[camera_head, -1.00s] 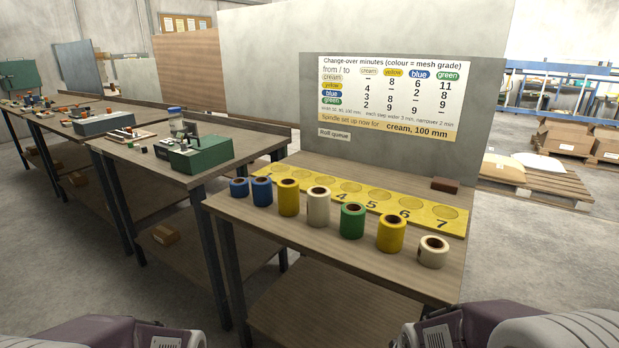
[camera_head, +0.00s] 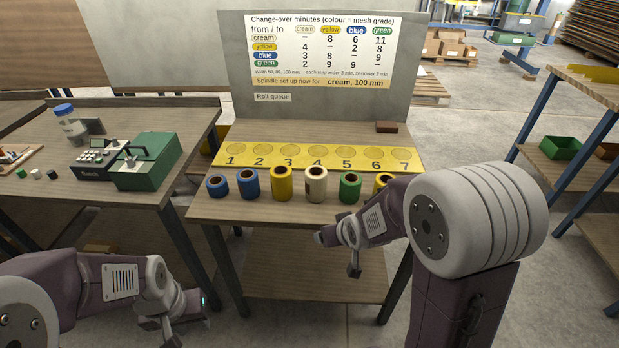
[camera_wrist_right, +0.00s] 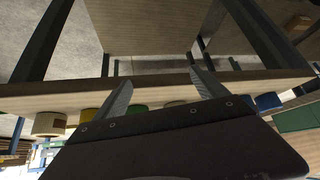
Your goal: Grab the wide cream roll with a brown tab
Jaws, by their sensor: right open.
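A tall cream roll (camera_head: 317,187) with a brownish patch on its side stands upright in the row on the table, between a yellow roll (camera_head: 281,184) and a green roll (camera_head: 349,188). In the right wrist view, its edge (camera_wrist_right: 175,103) shows between my fingers, mostly hidden. A shorter cream roll (camera_wrist_right: 45,124) with a brown tab stands at the row's end; my right arm hides it in the head view. My right gripper (camera_head: 338,254) is open and empty, in front of and below the table's front edge. My left gripper (camera_head: 190,318) is open and empty at lower left.
Two blue rolls (camera_head: 248,184) and another yellow roll (camera_head: 383,181) share the row. Behind them lie a yellow numbered board (camera_head: 330,166) and a brown block (camera_head: 387,127). A side table holds a green machine (camera_head: 147,162). The table's front strip (camera_head: 250,212) is bare.

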